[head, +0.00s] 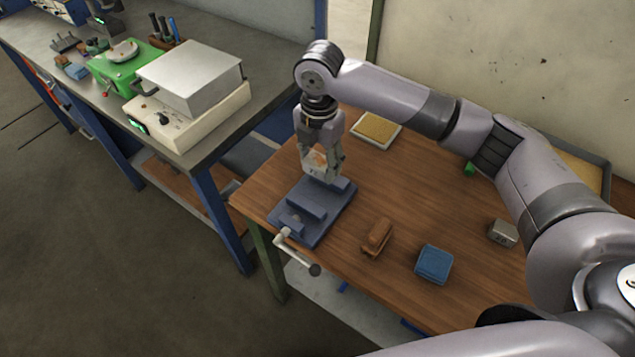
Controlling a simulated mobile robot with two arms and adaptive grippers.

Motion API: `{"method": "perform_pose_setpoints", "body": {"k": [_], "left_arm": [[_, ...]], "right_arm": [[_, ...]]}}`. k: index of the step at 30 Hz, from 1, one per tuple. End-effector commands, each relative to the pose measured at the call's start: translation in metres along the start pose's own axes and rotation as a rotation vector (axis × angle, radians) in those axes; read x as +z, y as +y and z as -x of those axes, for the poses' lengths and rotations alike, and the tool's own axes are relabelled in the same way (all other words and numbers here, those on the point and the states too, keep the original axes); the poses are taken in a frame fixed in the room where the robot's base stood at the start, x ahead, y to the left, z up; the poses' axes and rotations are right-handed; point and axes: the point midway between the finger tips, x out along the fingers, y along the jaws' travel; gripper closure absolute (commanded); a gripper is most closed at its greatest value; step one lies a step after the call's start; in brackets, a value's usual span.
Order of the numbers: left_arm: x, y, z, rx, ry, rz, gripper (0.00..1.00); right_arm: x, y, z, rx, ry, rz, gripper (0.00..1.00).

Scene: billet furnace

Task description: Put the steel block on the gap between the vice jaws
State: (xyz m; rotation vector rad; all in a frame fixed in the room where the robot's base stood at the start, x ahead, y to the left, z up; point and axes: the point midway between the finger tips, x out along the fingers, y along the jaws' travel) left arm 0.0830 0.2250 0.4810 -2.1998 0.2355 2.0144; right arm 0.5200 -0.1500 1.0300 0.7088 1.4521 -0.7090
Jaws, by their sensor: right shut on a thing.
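The blue vice (313,212) sits at the left front corner of the wooden table, with its handle sticking out over the front edge. My right gripper (322,172) points down over the rear part of the vice. It is shut on a small pale block with rusty tints, which I take to be the steel block (316,159). The fingers cover part of the block. I cannot tell whether its underside touches the vice, and the gap between the jaws is mostly hidden. My left gripper is not in view.
On the wooden table (390,205) are a brown brush-like piece (377,237), a blue box (433,264), a grey block with dark marks (502,233) and a yellow-topped tray (376,130). A bench at left holds a cream device (190,112) and a green one (115,68).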

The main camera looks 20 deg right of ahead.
Motion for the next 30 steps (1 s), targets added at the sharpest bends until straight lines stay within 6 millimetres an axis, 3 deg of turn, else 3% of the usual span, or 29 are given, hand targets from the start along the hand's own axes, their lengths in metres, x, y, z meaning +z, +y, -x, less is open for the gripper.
{"method": "perform_pose_setpoints", "body": {"k": [4, 19, 30], "left_arm": [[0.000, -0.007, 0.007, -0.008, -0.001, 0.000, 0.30], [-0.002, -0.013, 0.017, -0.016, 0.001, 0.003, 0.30], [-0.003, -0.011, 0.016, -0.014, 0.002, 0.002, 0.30]], "right_arm": [[0.000, 0.000, -0.028, -0.001, 0.001, 0.001, 1.00], [0.000, 0.001, -0.083, 0.002, 0.000, 0.001, 1.00], [0.000, 0.001, -0.090, 0.003, -0.001, 0.002, 1.00]]}}
